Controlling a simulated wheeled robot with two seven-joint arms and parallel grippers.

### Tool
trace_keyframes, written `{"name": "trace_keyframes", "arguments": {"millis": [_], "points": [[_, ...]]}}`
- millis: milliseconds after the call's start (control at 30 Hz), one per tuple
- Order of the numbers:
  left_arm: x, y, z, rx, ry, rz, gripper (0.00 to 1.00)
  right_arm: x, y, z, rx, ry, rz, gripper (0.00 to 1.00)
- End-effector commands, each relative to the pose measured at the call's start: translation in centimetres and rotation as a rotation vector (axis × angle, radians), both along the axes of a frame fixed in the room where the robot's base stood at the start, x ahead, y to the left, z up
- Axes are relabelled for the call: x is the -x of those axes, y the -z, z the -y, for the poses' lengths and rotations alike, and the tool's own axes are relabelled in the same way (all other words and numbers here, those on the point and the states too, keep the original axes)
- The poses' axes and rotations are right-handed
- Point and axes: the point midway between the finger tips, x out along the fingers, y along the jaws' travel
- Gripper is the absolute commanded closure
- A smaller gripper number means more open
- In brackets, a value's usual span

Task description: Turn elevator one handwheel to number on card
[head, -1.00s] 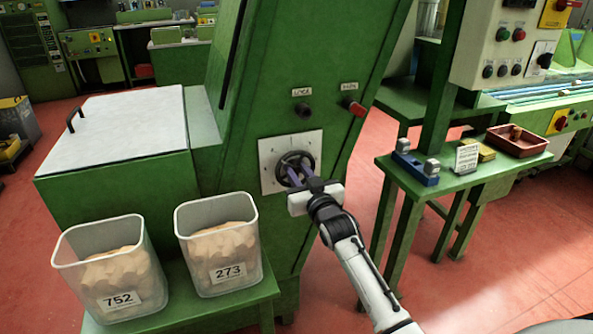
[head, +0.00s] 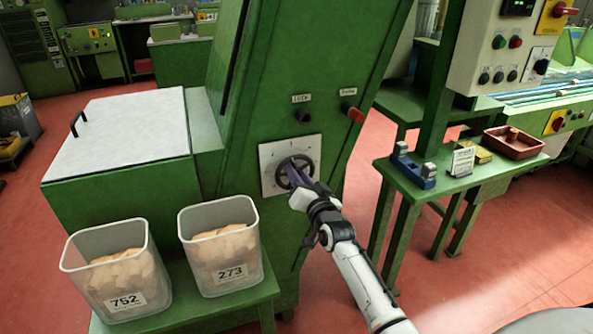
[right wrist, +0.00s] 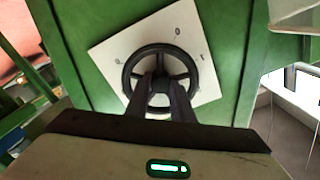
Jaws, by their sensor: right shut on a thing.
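The black spoked handwheel (head: 294,171) sits on a white dial plate (head: 268,158) on the sloped front of the green elevator (head: 240,135). My right gripper (head: 292,176) is at the wheel. In the right wrist view its two fingers reach the lower part of the handwheel (right wrist: 160,70) and are shut on it. The dial plate (right wrist: 112,55) looks tilted in that view, and its marks are too small to read surely. A small white card (head: 462,160) stands on the green side table; its print is not legible. My left gripper is not in view.
Two clear bins of corks labelled 752 (head: 116,272) and 273 (head: 222,246) stand at front left. The green side table (head: 420,194) at right holds a blue tool (head: 414,172) and a red tray (head: 513,143). A red knob (head: 353,113) is above the wheel.

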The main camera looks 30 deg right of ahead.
Motion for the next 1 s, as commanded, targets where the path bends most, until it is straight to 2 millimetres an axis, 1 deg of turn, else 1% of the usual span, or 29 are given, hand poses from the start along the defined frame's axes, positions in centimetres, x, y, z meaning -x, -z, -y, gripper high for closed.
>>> {"name": "trace_keyframes", "arguments": {"millis": [200, 400, 900, 933, 967, 1000], "points": [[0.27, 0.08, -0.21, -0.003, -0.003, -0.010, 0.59, 0.01, 0.07, 0.01, -0.117, 0.001, 0.025, 1.00], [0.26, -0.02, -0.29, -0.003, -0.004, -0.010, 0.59, 0.02, 0.10, 0.02, -0.176, 0.000, 0.040, 1.00], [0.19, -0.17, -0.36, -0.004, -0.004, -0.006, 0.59, 0.02, 0.13, 0.01, -0.195, 0.000, 0.045, 1.00], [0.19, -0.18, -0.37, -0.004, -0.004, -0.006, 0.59, 0.02, 0.13, 0.01, -0.195, 0.000, 0.045, 0.77], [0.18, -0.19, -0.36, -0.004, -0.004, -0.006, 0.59, 0.02, 0.13, 0.01, -0.194, 0.000, 0.045, 0.72], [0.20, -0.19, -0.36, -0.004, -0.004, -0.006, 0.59, 0.02, 0.13, 0.01, -0.194, 0.000, 0.045, 0.71]]}}
